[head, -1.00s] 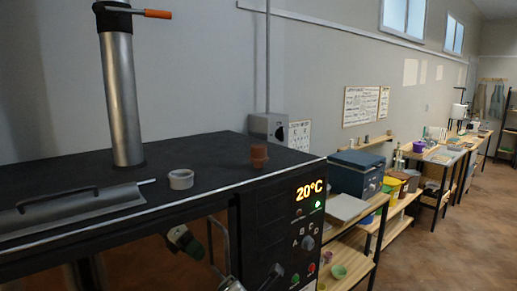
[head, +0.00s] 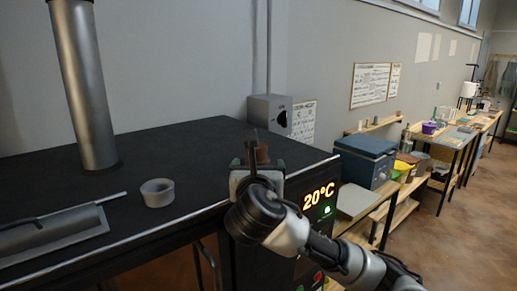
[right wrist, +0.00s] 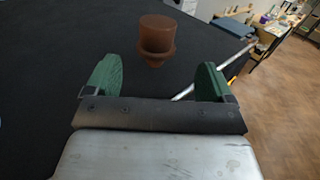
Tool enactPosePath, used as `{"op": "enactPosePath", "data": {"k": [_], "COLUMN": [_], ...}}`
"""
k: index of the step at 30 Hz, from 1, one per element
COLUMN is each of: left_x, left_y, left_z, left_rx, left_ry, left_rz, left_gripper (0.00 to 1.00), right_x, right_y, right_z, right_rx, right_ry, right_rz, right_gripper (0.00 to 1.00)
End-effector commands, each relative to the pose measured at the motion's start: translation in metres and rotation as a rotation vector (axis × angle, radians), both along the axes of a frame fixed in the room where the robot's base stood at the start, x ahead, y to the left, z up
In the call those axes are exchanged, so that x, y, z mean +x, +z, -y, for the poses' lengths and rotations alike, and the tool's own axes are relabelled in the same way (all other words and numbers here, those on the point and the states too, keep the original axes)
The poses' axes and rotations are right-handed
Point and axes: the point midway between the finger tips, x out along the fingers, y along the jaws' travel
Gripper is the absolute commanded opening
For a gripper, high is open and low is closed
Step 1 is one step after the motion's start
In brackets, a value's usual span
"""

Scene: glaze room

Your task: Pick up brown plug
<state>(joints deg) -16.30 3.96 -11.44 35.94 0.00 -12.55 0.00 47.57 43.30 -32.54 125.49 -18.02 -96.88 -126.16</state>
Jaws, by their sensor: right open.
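The brown plug (right wrist: 156,38) stands upright on the black top of the kiln, narrower at its lower end. In the head view the plug (head: 261,153) is partly hidden behind my right gripper (head: 257,166). In the right wrist view my right gripper (right wrist: 156,80) is open, with green finger pads apart. The plug is just beyond the fingertips, roughly centred between them, and nothing is held. My left gripper is not in view.
A pale ring (head: 157,192) lies on the kiln top (head: 190,150) left of the plug. A metal flue pipe (head: 84,85) rises behind it. A grey handled plate (head: 50,236) lies at the left. A grey wall box (head: 270,113) is behind the plug.

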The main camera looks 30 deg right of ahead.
Motion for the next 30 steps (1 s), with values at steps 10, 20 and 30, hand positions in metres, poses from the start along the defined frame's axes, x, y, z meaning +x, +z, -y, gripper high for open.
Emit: {"op": "enactPosePath", "data": {"k": [10, 20, 30], "left_x": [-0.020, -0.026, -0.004], "left_y": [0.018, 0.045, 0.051], "left_z": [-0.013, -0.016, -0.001], "left_rx": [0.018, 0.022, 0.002], "left_ry": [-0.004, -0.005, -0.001], "left_rz": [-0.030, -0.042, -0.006], "left_gripper": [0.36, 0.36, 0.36], "right_x": [0.039, 0.071, 0.089], "right_y": [0.002, -0.001, -0.007], "right_z": [0.029, 0.047, 0.059], "right_rx": [-0.005, -0.005, -0.004], "right_ry": [-0.003, -0.003, 0.000], "right_rz": [-0.003, -0.006, 0.000], "right_gripper": [0.84, 0.84, 0.84]}}
